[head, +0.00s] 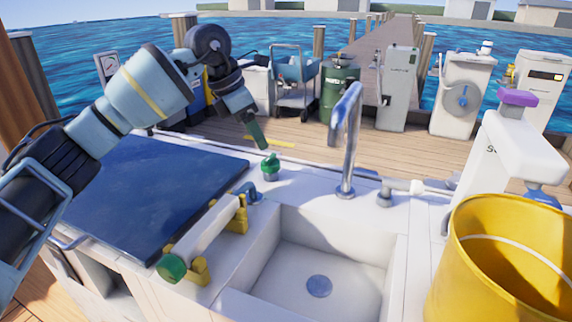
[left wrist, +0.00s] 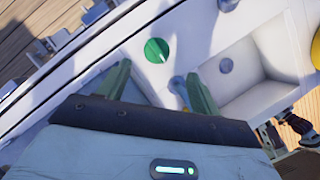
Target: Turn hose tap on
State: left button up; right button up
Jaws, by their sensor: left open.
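The hose tap, a green knob (head: 270,166), stands on the white counter behind the sink's left corner. It also shows as a round green top (left wrist: 156,50) in the left wrist view, just beyond the fingertips. My left gripper (head: 251,130) is above and slightly behind the knob in the head view, pointing down. In the left wrist view its two green fingers (left wrist: 158,80) are spread apart, with nothing between them; they appear clear of the knob. My right gripper is not in the head view; a dark jointed part at the wrist view's lower right is too unclear to identify.
A chrome faucet (head: 347,140) stands right of the knob. A white, green-capped tube (head: 205,232) lies in yellow holders beside the sink (head: 290,295). A dark blue panel (head: 150,190) is at left, a yellow bucket (head: 490,285) at right.

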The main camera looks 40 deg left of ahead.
aim_at(270, 163)
pick_arm(q)
jog(key=x, duration=0.2)
jog(key=b+x, duration=0.1)
jog(key=x, duration=0.1)
jog(key=b+x, duration=0.1)
jog(key=x, duration=0.2)
jog(key=shift+a+f, duration=0.15)
jog(key=shift+a, duration=0.1)
jog(key=shift+w+d+f, duration=0.1)
jog(key=shift+w+f, duration=0.15)
jog(key=shift+f, duration=0.2)
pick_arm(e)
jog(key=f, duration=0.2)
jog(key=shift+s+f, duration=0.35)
